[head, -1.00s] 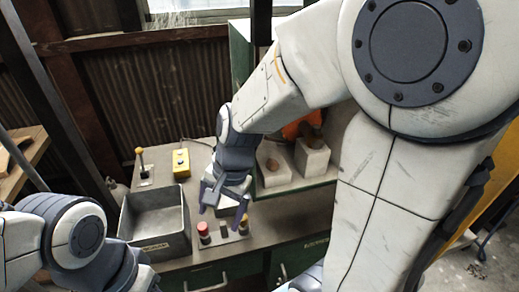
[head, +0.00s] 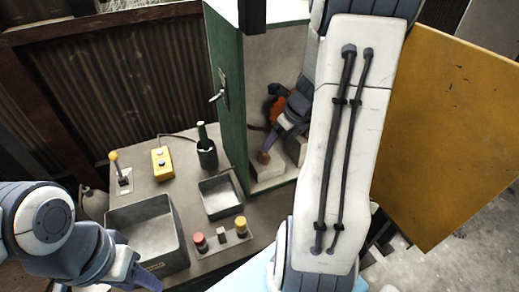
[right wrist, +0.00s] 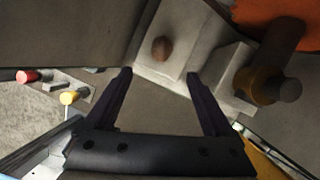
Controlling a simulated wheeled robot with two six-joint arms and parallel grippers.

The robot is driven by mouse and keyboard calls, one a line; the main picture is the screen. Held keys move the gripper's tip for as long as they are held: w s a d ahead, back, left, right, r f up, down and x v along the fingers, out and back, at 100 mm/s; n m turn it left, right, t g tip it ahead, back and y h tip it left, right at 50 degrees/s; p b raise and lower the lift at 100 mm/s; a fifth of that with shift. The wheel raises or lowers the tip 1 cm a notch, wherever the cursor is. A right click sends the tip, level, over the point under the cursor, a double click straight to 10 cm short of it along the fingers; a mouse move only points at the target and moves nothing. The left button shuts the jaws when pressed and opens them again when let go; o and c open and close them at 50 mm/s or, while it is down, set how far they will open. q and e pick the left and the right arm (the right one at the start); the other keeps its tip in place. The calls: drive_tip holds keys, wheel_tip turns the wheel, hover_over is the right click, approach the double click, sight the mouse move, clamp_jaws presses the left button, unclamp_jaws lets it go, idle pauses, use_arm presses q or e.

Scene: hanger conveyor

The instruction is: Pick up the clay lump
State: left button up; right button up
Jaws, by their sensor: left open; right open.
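The clay lump (right wrist: 160,48) is a small brown rounded lump on top of a pale block (right wrist: 150,68). In the head view the lump (head: 264,157) shows inside the green cabinet, close to my right fingers. My right gripper (right wrist: 159,75) is open and empty, with its two dark fingers apart. In the right wrist view the lump lies beyond the fingertips, midway between them, and looks apart from both. My left gripper (head: 148,281) is at the lower left edge of the head view, open, partly cut off, and holds nothing visible.
The green cabinet wall (head: 228,105) stands left of my right gripper. A second block with a dark cylinder (right wrist: 268,86) and an orange thing (right wrist: 268,12) are close on the right. A bottle (head: 206,150), grey bin (head: 112,212), small tray (head: 237,203) and yellow box (head: 162,163) are on the bench.

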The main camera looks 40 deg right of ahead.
drive_tip(key=b, duration=0.2)
hover_over(266, 154)
drive_tip(key=s, duration=0.2)
drive_tip(key=f, duration=0.4)
drive_tip(key=shift+s+d+f, duration=0.15)
drive_tip(key=shift+d+f, duration=0.1)
drive_tip(key=shift+f, duration=0.15)
drive_tip(key=b+x, duration=0.1)
drive_tip(key=x, duration=0.4)
drive_tip(key=shift+w+a+f+b, duration=0.1)
drive_tip(key=shift+w+b, duration=0.1)
drive_tip(key=shift+b, duration=0.15)
clamp_jaws()
